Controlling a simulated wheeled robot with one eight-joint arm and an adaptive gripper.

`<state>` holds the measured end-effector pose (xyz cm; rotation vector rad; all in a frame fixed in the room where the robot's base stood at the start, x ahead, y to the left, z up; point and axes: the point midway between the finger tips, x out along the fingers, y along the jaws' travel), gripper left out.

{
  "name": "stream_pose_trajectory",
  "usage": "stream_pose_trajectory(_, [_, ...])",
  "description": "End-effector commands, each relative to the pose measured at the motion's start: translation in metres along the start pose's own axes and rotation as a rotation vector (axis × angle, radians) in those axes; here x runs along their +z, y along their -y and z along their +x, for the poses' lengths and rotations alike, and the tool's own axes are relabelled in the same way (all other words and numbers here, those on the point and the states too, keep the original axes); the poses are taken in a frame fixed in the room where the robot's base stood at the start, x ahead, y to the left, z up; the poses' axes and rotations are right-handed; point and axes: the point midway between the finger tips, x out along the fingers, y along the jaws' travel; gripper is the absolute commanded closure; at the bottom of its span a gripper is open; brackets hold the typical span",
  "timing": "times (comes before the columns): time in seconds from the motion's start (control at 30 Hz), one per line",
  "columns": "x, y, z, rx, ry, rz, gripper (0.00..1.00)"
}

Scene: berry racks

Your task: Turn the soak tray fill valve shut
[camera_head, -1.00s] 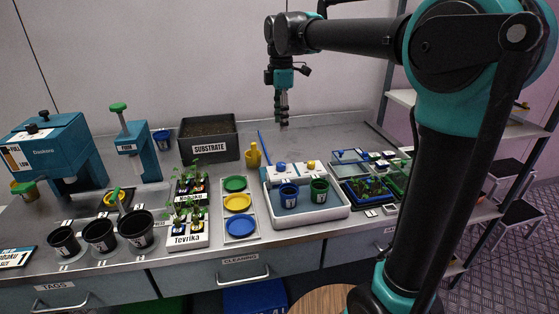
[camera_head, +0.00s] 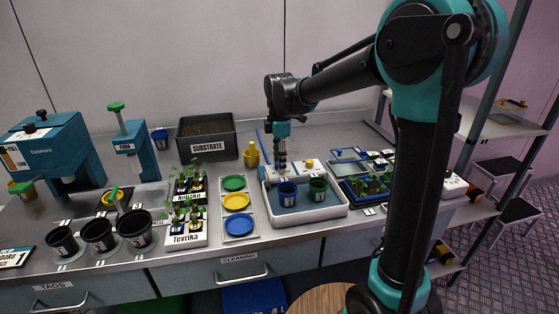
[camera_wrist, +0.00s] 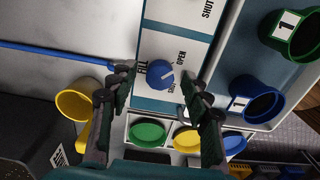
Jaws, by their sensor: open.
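The fill valve is a round blue knob (camera_wrist: 160,74) with a white mark, on a white panel marked FILL, OPEN and SHUT in the wrist view. I cannot tell surely which word the mark points at. The panel is on the back edge of the white soak tray (camera_head: 308,218). My gripper (camera_head: 282,168) points down over the panel's left part and hides the knob in the head view. In the wrist view my gripper (camera_wrist: 157,80) is open, one finger on each side of the knob. Contact with the knob is not clear.
A blue pot (camera_head: 288,197) and a green pot (camera_head: 317,192) stand in the soak tray. A second, yellow knob (camera_head: 309,163) is on the panel's right. The seedling tray (camera_head: 367,198) is to the right.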

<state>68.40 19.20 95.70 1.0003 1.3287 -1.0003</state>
Motion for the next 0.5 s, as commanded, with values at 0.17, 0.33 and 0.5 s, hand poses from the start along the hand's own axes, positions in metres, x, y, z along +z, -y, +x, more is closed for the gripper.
stream_pose_trajectory(0.17, [0.0, -0.0001, 0.0004, 0.0, 0.0, 0.0, 0.51])
stream_pose_trajectory(0.33, [0.0, -0.0001, 0.0003, 0.0, 0.0, 0.0, 0.65])
stream_pose_trajectory(0.5, [0.0, -0.0001, 0.0002, 0.0, 0.0, 0.0, 0.86])
